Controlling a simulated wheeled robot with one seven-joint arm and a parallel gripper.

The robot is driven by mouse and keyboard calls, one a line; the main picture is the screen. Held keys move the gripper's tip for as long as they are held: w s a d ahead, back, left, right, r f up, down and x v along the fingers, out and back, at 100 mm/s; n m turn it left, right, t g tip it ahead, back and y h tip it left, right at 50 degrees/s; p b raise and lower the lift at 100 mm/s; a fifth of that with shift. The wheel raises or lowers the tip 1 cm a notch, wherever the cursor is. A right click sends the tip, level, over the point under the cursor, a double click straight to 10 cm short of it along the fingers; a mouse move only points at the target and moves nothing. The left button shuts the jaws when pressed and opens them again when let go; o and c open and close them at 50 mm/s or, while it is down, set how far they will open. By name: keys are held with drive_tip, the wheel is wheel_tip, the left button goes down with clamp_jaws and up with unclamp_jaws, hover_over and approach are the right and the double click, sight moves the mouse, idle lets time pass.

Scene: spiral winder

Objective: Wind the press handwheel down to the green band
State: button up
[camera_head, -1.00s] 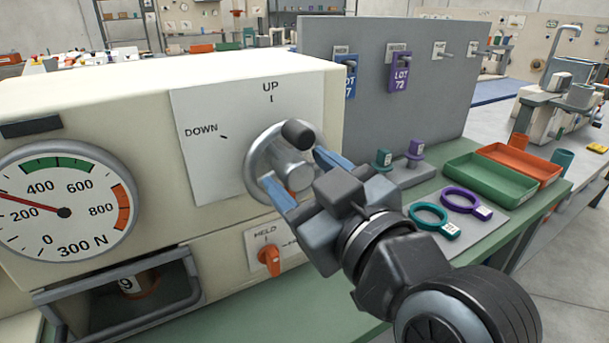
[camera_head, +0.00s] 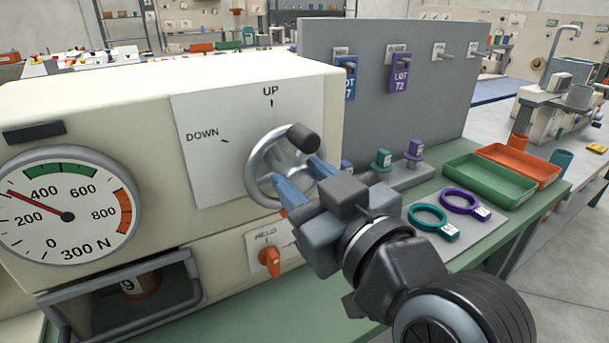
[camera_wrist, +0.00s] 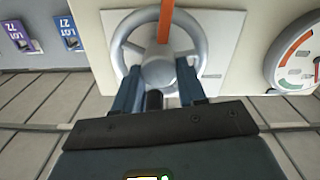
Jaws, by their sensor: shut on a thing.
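The handwheel (camera_head: 256,167) is a grey ring on the press front with a dark knob (camera_head: 302,137) at its upper right. My gripper (camera_head: 303,182) reaches in from the lower right, its blue fingers around the wheel's hub. In the wrist view, my gripper (camera_wrist: 158,82) has the grey hub (camera_wrist: 158,70) between its fingers, and the knob (camera_wrist: 153,100) shows just below. An orange strip (camera_wrist: 165,22) crosses the rim there.
An orange switch (camera_head: 269,261) sits below the wheel at HELD. Right of my gripper are a teal ring (camera_head: 418,222), a purple ring (camera_head: 450,207), a green tray (camera_head: 462,178) and an orange tray (camera_head: 545,163). A grey panel (camera_head: 400,120) with lot tags stands behind.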

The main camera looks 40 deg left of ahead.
drive_tip(key=shift+w+m+p, duration=0.1)
drive_tip(key=shift+m+p, duration=1.05)
drive_tip(key=shift+m, duration=0.95)
drive_tip(key=o, duration=1.1)
drive_tip(key=shift+c, duration=0.2)
drive_tip(key=shift+d, duration=0.1)
drive_tip(key=b+v, duration=0.1)
drive_tip(key=v, duration=0.6)
drive_tip(key=shift+d+b, duration=0.35)
drive_tip(key=shift+d, duration=0.05)
